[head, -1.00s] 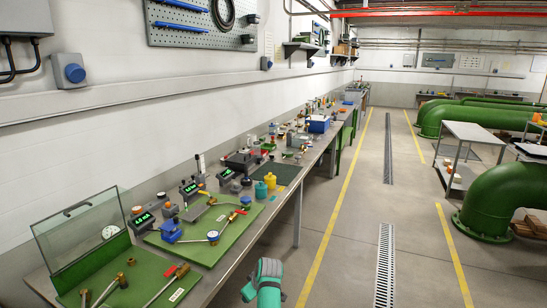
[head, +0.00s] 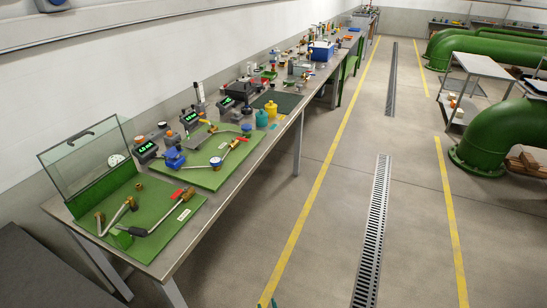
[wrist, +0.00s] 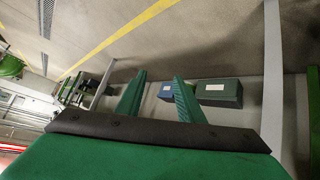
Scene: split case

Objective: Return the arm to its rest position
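My gripper (wrist: 159,75) shows in the wrist view as two green fingers standing apart with nothing between them. It is open and empty. In the head view only a small teal bit of my arm's end shows at the very bottom edge, right of the bench's front leg. The rest of my arm is out of the picture there. The wrist view looks across the grey floor, with the picture turned, and no object touches the fingers.
The long workbench (head: 205,222) runs along the left wall, carrying green mats, pipe fittings and gauges. A floor drain (head: 371,235) and yellow lines mark the clear aisle. Green pipes (head: 497,135) and a cart stand right. A dark green box (wrist: 219,93) lies beyond the fingers.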

